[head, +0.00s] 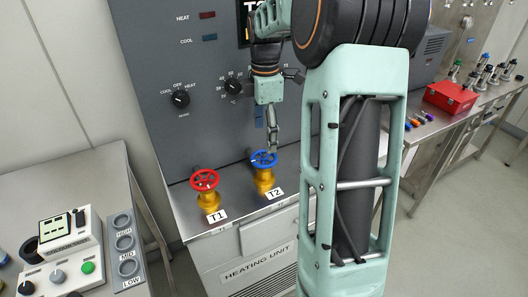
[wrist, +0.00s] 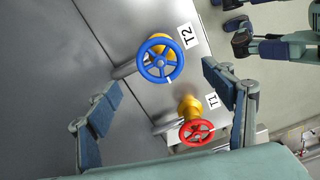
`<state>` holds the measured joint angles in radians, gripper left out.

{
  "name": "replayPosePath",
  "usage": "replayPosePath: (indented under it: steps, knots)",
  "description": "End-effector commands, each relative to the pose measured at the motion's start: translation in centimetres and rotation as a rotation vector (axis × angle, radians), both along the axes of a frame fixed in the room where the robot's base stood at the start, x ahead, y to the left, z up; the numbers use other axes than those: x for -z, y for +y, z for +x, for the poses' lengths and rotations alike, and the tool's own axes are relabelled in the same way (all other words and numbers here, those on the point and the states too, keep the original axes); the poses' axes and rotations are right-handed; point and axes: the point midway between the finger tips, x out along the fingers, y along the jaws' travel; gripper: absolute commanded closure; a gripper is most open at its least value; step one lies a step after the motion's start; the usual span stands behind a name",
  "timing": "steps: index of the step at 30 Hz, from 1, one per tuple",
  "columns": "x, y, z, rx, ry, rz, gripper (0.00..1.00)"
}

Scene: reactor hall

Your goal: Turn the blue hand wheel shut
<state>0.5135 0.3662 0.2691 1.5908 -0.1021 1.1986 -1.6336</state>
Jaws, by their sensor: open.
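The blue hand wheel (head: 263,158) sits on a brass valve labelled T2 on the heating unit's ledge. In the wrist view the blue wheel (wrist: 160,61) faces me, with spokes and a white mark at its lower rim. My gripper (head: 272,147) points down at the blue wheel from just above in the head view. In the wrist view my gripper (wrist: 165,92) is open and empty, one finger on each side. The wheel appears beyond the fingertips, between them and toward the top; I cannot tell whether they touch it.
A red hand wheel (head: 205,180) on the T1 valve stands close to the left; it also shows in the wrist view (wrist: 196,132) between the fingers. A grey panel (head: 180,60) with knobs rises behind. A control box (head: 62,255) sits on the left table, a red toolbox (head: 450,96) at right.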

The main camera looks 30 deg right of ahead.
Motion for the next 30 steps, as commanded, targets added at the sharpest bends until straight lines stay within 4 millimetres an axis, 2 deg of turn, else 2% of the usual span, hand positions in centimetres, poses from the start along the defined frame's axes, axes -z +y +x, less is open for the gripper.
replayPosePath:
  steps: [3, 10, 15, 23, 30]
  knots:
    - [2.5, 0.1, -0.1, 0.000, 0.005, 0.002, 0.25]
    - [5.9, 0.0, -0.1, 0.000, 0.002, 0.000, 0.25]
    - [6.9, 0.0, 0.0, 0.000, 0.000, 0.000, 0.25]
    - [7.0, 0.0, 0.0, 0.000, 0.000, 0.000, 0.25]
    - [7.0, 0.0, 0.0, 0.001, 0.000, 0.000, 0.50]
